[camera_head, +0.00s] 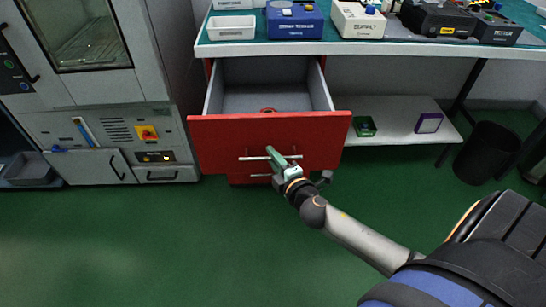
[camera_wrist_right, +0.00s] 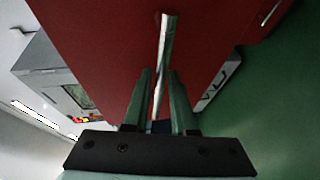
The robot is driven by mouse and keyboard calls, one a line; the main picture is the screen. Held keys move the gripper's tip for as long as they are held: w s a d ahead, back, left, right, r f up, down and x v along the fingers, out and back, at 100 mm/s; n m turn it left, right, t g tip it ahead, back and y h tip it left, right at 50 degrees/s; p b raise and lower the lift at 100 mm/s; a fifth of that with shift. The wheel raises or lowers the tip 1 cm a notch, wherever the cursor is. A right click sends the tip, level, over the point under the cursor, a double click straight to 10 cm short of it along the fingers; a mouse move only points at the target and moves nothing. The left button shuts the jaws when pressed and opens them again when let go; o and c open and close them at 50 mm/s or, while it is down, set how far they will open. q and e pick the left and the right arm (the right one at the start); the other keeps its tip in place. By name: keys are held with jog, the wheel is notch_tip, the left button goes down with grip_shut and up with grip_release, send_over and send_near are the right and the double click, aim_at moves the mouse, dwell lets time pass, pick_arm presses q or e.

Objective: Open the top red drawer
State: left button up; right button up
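The top red drawer (camera_head: 225,142) is pulled well out from under the workbench, and its grey inside shows. A small red ring-like object lies inside it near the front. Its silver bar handle (camera_head: 292,157) runs across the red front. My right gripper (camera_head: 270,153) is at this handle. In the right wrist view, the handle bar (camera_wrist_right: 164,45) passes between the green fingers of my right gripper (camera_wrist_right: 160,78), with a narrow gap on each side, so they look open around it. My left gripper is out of view.
A lower red drawer shows just beneath. A grey oven-like machine (camera_head: 105,125) stands at left. The workbench (camera_head: 270,48) carries several boxes. A shelf (camera_head: 395,125) with two small items and a black bin (camera_head: 488,152) are at right. The green floor in front is clear.

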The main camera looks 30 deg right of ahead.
jog(key=shift+o, duration=1.4)
jog(key=v, duration=1.2)
jog(key=shift+s, duration=0.3)
jog(key=s+a+f+m+g+y, duration=0.3)
jog(key=s+a+f+m, duration=0.1)
jog(key=a+f+m, duration=0.25)
jog(key=s+a+f+m+g+y, duration=0.2)
jog(key=s+a+f+m+g, duration=0.1)
jog(key=a+f+m, duration=0.35)
pick_arm(q)
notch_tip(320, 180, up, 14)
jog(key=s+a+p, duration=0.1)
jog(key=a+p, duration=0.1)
jog(key=p, duration=1.7)
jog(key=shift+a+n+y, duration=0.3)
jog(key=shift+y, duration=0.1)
pick_arm(e)
notch_tip(320, 180, up, 13)
jog(key=s, duration=0.2)
jog(key=shift+d+r, duration=0.25)
